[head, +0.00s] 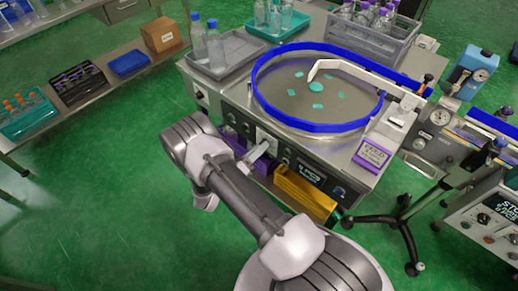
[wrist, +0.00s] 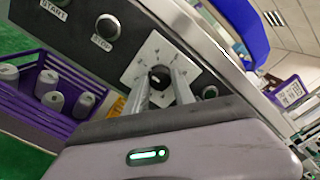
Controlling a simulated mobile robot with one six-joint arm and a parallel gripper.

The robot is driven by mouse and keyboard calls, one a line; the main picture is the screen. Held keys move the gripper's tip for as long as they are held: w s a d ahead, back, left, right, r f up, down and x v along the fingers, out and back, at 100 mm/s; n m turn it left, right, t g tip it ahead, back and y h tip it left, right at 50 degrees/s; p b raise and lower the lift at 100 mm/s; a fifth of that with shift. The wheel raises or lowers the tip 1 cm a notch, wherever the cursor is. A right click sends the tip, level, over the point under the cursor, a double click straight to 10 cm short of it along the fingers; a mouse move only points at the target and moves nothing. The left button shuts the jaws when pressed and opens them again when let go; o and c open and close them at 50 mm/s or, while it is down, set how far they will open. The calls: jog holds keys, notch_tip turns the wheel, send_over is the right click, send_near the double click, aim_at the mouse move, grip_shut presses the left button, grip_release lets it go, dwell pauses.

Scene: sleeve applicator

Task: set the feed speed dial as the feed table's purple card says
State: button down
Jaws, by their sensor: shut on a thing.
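The feed table (head: 340,150) has a round top with a blue rim. A purple card (head: 371,155) stands at its front right corner; its writing is too small to read. The card also shows at the right of the wrist view (wrist: 290,92). The feed speed dial is a black knob (wrist: 160,73) on a pale square plate (wrist: 142,60) with marks around it; the mark it points to is unclear. My gripper (wrist: 161,82) is shut on the knob, one finger on each side. In the head view my gripper (head: 260,152) is at the table's front panel.
START (wrist: 52,10) and STOP (wrist: 107,27) buttons sit left of the dial on the same panel. A purple crate of grey cylinders (wrist: 45,85) and a yellow bin (head: 303,190) are below. A wheeled stand (head: 405,220) is at the right.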

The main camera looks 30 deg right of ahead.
dwell(0.3)
jog(key=c, duration=1.1)
grip_release()
jog(key=shift+o, duration=0.2)
jog(key=shift+a, duration=0.1)
jog(key=p+v, duration=0.3)
jog(key=v, duration=1.4)
jog(key=shift+s+a, duration=0.1)
